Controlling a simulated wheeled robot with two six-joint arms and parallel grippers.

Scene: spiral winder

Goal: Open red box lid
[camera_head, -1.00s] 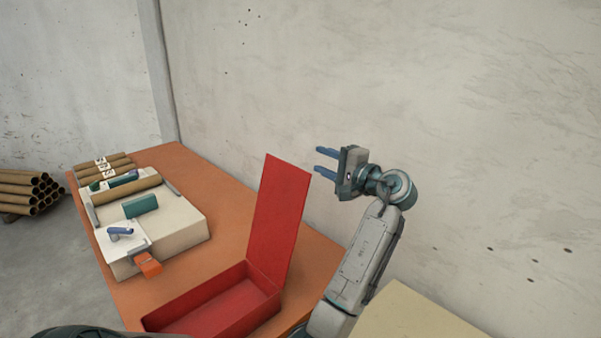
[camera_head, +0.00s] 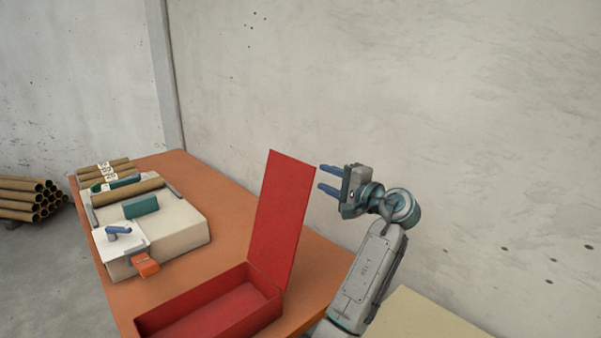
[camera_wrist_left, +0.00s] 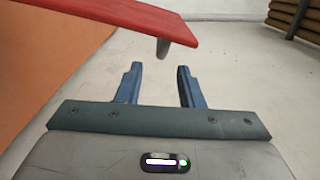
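The red box (camera_head: 265,304) sits at the front end of the orange table, open at the top and empty where I see inside. Its red lid (camera_head: 278,215) stands nearly upright at the box's right end. In the left wrist view, a red panel that looks like the lid (camera_wrist_left: 110,16) crosses the upper left beyond the fingers. My left gripper (camera_head: 325,179) is open and empty, right beside the lid's upper right edge. Its two blue fingers (camera_wrist_left: 157,84) are apart with nothing between them. Whether a finger touches the lid, I cannot tell. My right gripper is out of view.
The orange table (camera_head: 226,192) also carries a pale winding machine (camera_head: 170,232) with a brown tube and an orange part. More brown tubes (camera_head: 30,200) are stacked at the far left. A wall (camera_head: 480,110) stands behind. A beige surface (camera_head: 425,322) is at lower right.

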